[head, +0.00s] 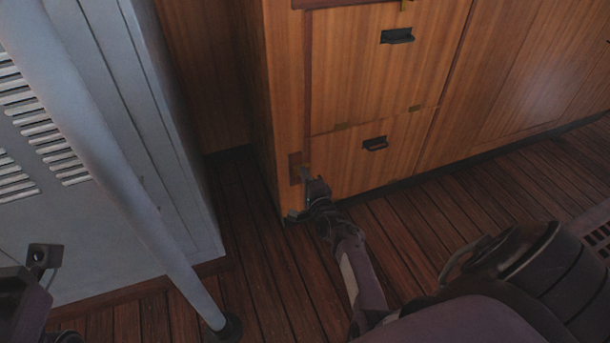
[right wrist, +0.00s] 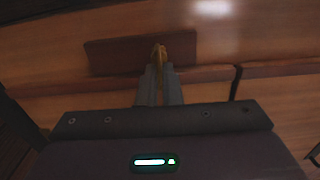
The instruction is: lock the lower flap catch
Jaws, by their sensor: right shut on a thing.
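The lower flap (head: 350,158) is a wooden panel with a black pull handle (head: 375,143), low on the cabinet front, and it looks closed. Its small brass catch (head: 305,169) is at the flap's left edge, by a reddish-brown plate (head: 295,165). My right gripper (head: 306,182) is at the catch. In the right wrist view, the two grey fingers (right wrist: 159,86) are shut on the brass catch (right wrist: 158,53), in front of the brown plate (right wrist: 112,54). The fingers partly hide the catch, so I cannot tell its exact angle. My left gripper's fingers do not show.
An upper flap (head: 385,60) with a black handle (head: 397,36) is above. A grey louvred cabinet (head: 130,150) and a slanted grey pole (head: 110,165) stand at the left. Bare plank floor (head: 255,240) lies between them and the wooden cabinet.

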